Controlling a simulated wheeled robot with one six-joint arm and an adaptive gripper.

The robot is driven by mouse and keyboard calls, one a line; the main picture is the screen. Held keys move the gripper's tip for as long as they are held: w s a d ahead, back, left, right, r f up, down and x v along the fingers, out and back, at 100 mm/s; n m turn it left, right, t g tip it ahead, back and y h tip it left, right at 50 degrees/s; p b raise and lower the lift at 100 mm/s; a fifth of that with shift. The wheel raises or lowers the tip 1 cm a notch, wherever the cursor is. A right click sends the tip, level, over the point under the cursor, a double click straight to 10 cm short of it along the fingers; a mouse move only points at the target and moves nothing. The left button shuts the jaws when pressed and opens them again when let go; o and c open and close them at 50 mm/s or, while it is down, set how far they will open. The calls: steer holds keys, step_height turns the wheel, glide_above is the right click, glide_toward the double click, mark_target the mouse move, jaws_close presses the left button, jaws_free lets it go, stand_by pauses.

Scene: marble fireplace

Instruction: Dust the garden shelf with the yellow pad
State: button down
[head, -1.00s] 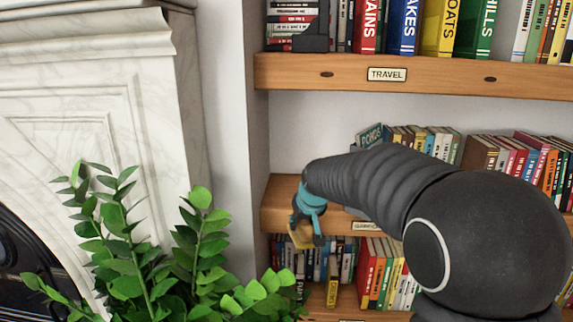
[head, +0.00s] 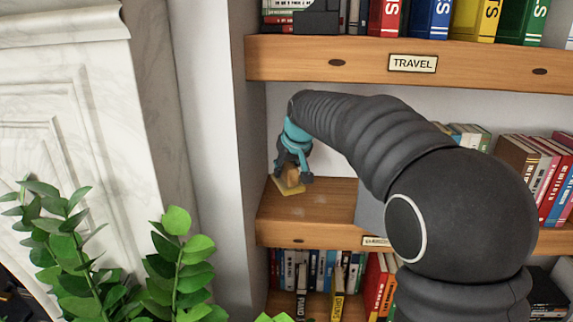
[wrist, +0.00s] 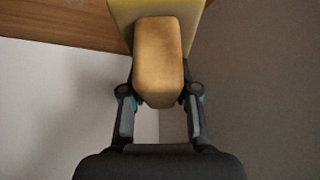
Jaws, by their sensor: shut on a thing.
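The garden shelf (head: 315,222) is the wooden board below the travel shelf; its label is partly hidden by my arm. Pale dusty patches show on its bare left part. The yellow pad (head: 287,187) is at the shelf's back left, near the side wall, and looks to be down on the board. My gripper (head: 293,172) is above the pad, shut on its wooden handle. In the wrist view the handle (wrist: 159,62) is between the fingers, with the yellow pad (wrist: 125,12) beyond it and the shelf wood (wrist: 60,22) behind.
The travel shelf (head: 310,60) runs above my arm. A grey object (head: 370,214) stands on the garden shelf, partly behind my arm, with books (head: 540,178) farther right. A leafy plant (head: 175,265) stands at the front left, beside the marble fireplace (head: 75,130).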

steer(key=shift+f, duration=1.45)
steer(key=shift+f+b, duration=1.25)
steer(key=shift+f, duration=0.15)
steer(key=shift+f+b, duration=0.7)
steer(key=shift+f, duration=0.3)
steer(key=shift+d, duration=0.15)
